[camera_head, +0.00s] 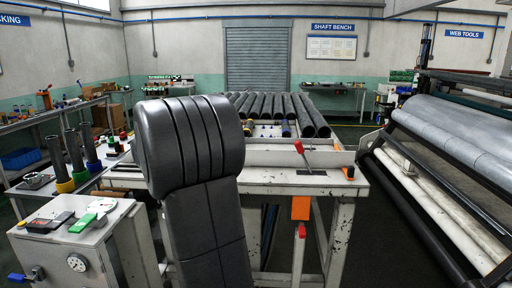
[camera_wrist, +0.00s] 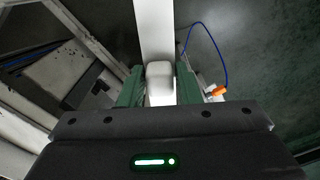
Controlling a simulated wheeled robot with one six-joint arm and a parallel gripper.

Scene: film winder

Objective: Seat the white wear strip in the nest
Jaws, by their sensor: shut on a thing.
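My gripper (camera_wrist: 159,90) shows in the wrist view, with green fingers on either side of a white rounded piece, the white wear strip (camera_wrist: 160,72). It is shut on this piece. A longer white bar (camera_wrist: 155,25) runs up behind the piece to the top edge; I cannot tell whether it is part of the strip or lies beyond it. In the head view my own dark arm link fills the middle and hides the gripper and the strip. I cannot make out the nest in either view.
A white worn bench (camera_head: 343,190) with a red-handled lever (camera_head: 300,148) stands right of my arm, with dark shafts behind it. A grey cabinet (camera_head: 75,240) is at left and a large roller machine (camera_head: 450,150) at right. In the wrist view a blue cable (camera_wrist: 222,55) loops beside the gripper.

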